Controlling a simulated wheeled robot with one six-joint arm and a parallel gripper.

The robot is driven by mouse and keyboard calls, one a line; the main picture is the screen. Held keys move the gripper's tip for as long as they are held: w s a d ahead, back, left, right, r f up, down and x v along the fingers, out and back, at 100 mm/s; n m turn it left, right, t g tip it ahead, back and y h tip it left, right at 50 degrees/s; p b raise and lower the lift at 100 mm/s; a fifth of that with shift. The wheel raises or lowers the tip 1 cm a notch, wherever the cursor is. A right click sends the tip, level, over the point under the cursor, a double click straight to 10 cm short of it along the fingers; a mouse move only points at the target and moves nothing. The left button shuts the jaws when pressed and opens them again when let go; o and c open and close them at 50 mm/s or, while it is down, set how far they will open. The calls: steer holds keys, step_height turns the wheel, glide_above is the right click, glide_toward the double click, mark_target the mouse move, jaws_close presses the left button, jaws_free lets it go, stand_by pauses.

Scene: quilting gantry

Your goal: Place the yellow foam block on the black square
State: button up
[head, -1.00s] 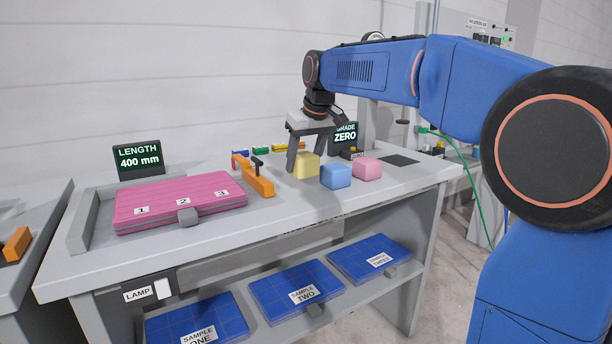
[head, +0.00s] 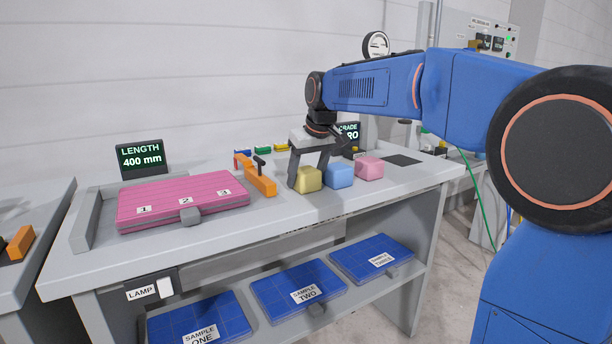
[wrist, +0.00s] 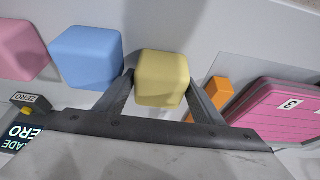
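The yellow foam block (head: 308,180) is at the left end of a row with the blue and pink blocks. My gripper (head: 309,174) points down over it, one finger on each side. In the wrist view, the yellow block (wrist: 162,78) sits between my gripper's fingertips (wrist: 160,82), which appear to touch its two sides. Whether its underside rests on the table is hard to tell. The black square (head: 403,160) lies flat and bare at the right of the table, beyond the pink block.
A blue block (head: 339,176) stands close right of the yellow one, then a pink block (head: 369,168). An orange clamp-like piece (head: 260,181) and a pink quilted panel (head: 182,201) lie left.

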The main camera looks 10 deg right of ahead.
steer(key=v, duration=1.2)
